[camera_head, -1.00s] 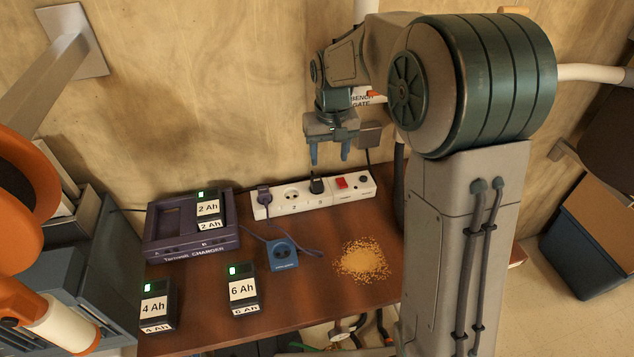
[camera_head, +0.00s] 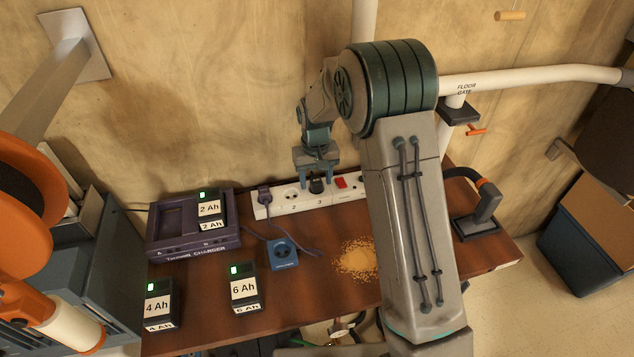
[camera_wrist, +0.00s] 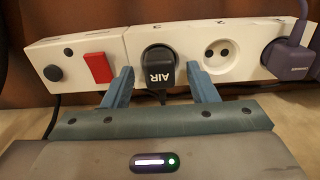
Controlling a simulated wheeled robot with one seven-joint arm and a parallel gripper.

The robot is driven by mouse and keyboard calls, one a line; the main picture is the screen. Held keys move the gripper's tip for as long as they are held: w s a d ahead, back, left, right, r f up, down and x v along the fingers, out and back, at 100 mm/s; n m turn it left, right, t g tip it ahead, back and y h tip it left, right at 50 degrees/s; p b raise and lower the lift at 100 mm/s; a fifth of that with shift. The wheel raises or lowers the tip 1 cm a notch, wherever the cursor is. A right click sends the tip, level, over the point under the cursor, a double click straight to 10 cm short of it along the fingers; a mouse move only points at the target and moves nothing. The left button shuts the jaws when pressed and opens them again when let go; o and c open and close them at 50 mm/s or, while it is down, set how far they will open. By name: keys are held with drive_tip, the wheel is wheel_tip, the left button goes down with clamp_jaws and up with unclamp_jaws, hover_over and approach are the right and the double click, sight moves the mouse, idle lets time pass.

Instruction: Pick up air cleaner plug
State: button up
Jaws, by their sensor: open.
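The air cleaner plug is a black plug marked "AIR" (camera_wrist: 158,72), seated in a socket of the white power strip (camera_wrist: 45,50). In the head view the plug (camera_head: 316,186) sits near the strip's middle, just below my gripper (camera_head: 317,179). In the wrist view my gripper (camera_wrist: 161,90) is open, with one blue finger on each side of the plug. The fingers look apart from it, and nothing is held. The plug's cord hangs behind my gripper and is mostly hidden.
A red switch (camera_wrist: 98,68) is beside one finger; an empty socket (camera_wrist: 216,55) and a purple plug (camera_wrist: 287,58) are on the other side. Yellow-brown granules (camera_head: 357,262) lie at right.

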sight(317, 180)
drive_tip(key=shift+f, duration=0.2)
clamp_jaws()
drive_tip(key=shift+r, duration=0.1)
drive_tip(key=shift+r, duration=0.25)
drive_tip(key=r+b, duration=0.2)
drive_tip(key=shift+s+r, duration=0.3)
drive_tip(key=shift+r, duration=0.1)
drive_tip(key=s+d+b, duration=0.1)
drive_tip(key=s+b, duration=0.1)
drive_tip(key=s, duration=0.6)
drive_tip(key=s+d+b, duration=0.2)
drive_tip(key=s, duration=0.7)
drive_tip(key=shift+d+b, duration=0.25)
drive_tip(key=shift+b, duration=0.05)
drive_tip(key=shift+r, duration=0.2)
